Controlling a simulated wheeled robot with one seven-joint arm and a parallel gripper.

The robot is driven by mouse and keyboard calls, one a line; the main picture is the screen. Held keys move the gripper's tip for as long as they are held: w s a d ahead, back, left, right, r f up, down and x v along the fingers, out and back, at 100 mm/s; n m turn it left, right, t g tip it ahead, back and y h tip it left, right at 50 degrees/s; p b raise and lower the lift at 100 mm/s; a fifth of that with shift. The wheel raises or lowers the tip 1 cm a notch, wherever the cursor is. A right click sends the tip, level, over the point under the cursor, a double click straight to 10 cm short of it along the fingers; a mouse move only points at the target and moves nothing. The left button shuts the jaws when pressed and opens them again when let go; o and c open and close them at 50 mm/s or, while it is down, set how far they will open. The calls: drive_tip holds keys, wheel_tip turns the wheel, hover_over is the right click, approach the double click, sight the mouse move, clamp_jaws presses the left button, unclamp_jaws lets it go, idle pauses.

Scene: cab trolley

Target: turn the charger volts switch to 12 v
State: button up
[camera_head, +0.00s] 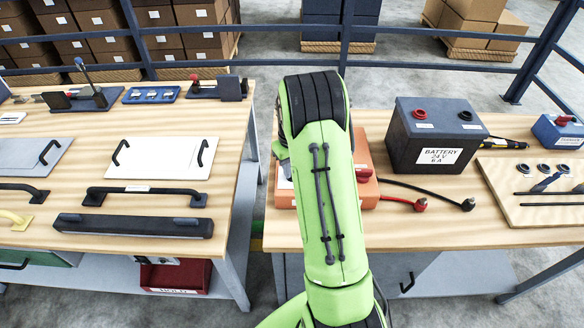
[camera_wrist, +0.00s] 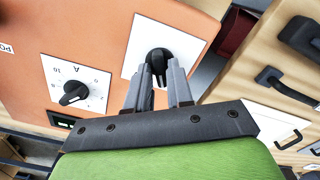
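The charger (camera_head: 283,190) is an orange box on the right bench, mostly hidden behind my green arm in the head view. In the wrist view its orange face (camera_wrist: 100,30) carries two white plates with black knobs. One knob (camera_wrist: 160,56) is at my gripper (camera_wrist: 161,70), with the two grey fingertips on either side of its lower part. I cannot tell whether the fingers touch it. They hide the lower part of this plate, and no volt markings are readable there. The other knob (camera_wrist: 74,93) stands on a dial marked A, with its pointer tilted.
A 24 V battery (camera_head: 433,138) stands right of the charger, with red and black clip leads (camera_head: 425,198) lying in front. A tool board (camera_head: 535,205) is further right. The left bench (camera_head: 228,140) holds handled panels and a dark bar (camera_head: 133,226). A gap separates the benches.

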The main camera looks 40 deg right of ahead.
drive_tip(key=shift+o, duration=1.2)
wheel_tip(320, 180, up, 16)
drive_tip(key=p, duration=0.2)
drive_tip(key=shift+f, duration=0.15)
drive_tip(key=shift+s, duration=0.1)
drive_tip(key=s+a+r+t, duration=0.2)
drive_tip(key=s+a+r, duration=0.3)
drive_tip(key=s+a, duration=0.3)
drive_tip(key=s+a+r+t, duration=0.2)
drive_tip(key=s+a+r, duration=0.3)
drive_tip(key=s+a, duration=0.3)
drive_tip(key=s+a+f+n+t, duration=0.1)
drive_tip(key=s+a+f, duration=0.2)
drive_tip(key=s, duration=0.4)
drive_tip(key=shift+s+a+t, duration=0.2)
drive_tip(key=shift+a+t, duration=0.1)
drive_tip(key=shift+a, duration=0.15)
